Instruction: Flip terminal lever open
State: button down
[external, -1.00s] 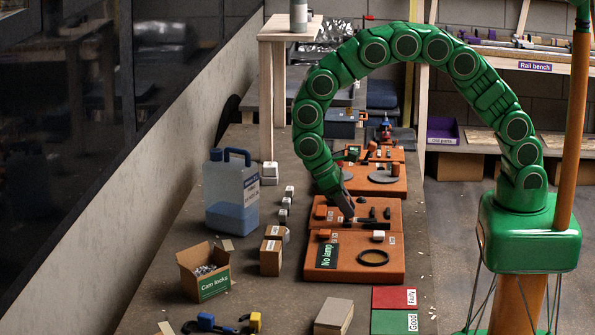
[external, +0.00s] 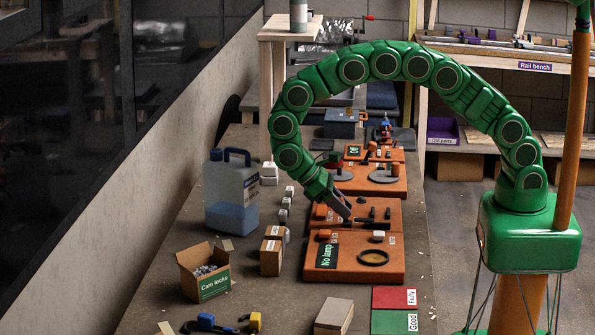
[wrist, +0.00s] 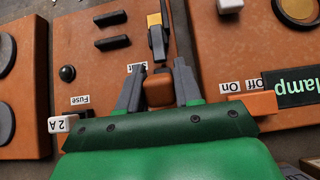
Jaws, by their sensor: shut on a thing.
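The terminal lever (wrist: 158,42) is a black piece with a yellow part, on an orange board (wrist: 95,75) in the wrist view. My gripper (wrist: 160,72) has its two grey fingers closed in at the lever's near end. An orange block (wrist: 158,92) shows between the fingers, and the exact contact is partly hidden. In the external view my gripper (external: 346,212) reaches down, tilted, over the second board from the front, right of its orange block (external: 321,212). The lever is hard to make out there.
The "No lamp" board (external: 345,266) lies just in front, with a black ring (external: 373,257). Round grey discs (external: 384,176) sit on the board behind. A water jug (external: 228,196) and the Cam locks box (external: 204,272) stand to the left on the bench.

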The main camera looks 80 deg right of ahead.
aim_at(342, 197)
jog(key=c, duration=0.8)
grip_release()
jog(key=shift+c, duration=0.2)
jog(key=shift+r, duration=0.5)
notch_tip(342, 197, up, 2)
jog(key=shift+r, duration=0.25)
jog(key=s+d+r, duration=0.3)
jog(key=s+r, duration=0.6)
jog(key=s, duration=0.4)
jog(key=shift+s+r, duration=0.2)
jog(key=shift+s, duration=0.1)
